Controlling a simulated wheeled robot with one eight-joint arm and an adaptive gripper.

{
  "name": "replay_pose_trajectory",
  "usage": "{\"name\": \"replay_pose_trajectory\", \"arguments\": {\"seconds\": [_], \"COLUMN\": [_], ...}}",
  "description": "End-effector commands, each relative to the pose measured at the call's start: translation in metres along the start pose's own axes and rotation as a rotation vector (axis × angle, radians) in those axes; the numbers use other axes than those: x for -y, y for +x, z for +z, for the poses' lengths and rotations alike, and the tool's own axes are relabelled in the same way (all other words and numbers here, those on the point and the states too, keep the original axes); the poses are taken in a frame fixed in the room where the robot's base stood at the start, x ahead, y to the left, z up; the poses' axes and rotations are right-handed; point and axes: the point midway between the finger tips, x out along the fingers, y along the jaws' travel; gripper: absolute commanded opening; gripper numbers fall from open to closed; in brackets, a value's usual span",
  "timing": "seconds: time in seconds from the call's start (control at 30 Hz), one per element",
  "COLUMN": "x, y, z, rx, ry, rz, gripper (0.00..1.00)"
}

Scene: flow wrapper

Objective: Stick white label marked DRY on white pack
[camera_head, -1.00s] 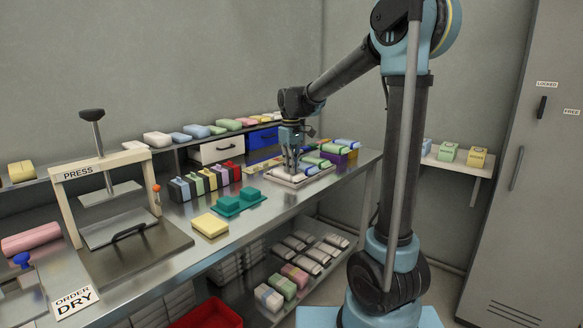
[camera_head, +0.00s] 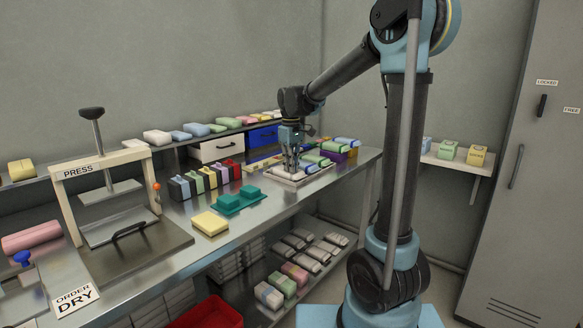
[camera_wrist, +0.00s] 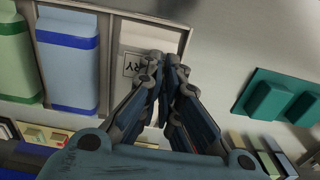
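In the wrist view a white pack (camera_wrist: 151,34) lies in a pale tray (camera_wrist: 187,18), partly hidden behind my gripper (camera_wrist: 166,61). A white label (camera_wrist: 131,64) with dark letters shows at the pack's near end; the fingers cover part of it, and I read only something like "RY". I cannot tell whether it lies flat on the pack. My gripper's fingertips are together, over the pack beside the label. Nothing is clearly seen between them. In the head view my gripper (camera_head: 291,167) points down at the tray (camera_head: 318,177) on the bench.
Blue (camera_wrist: 68,62) and green (camera_wrist: 17,58) packs lie left of the white pack. Teal blocks (camera_wrist: 275,98) stand to the right. In the head view a press (camera_head: 110,205), yellow block (camera_head: 210,223) and "ORDER DRY" card (camera_head: 76,299) are on the bench. Bare bench lies near the tray.

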Motion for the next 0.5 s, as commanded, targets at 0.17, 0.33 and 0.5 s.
{"name": "replay_pose_trajectory", "arguments": {"seconds": [0.17, 0.33, 0.5], "x": [0.0002, 0.0002, 0.0001], "y": [0.0004, 0.0004, 0.0003], "z": [0.0001, 0.0001, 0.0001], "rx": [0.000, 0.000, 0.000], "ry": [0.000, 0.000, 0.000], "rz": [0.000, 0.000, 0.000], "gripper": [0.00, 0.27, 0.28]}}
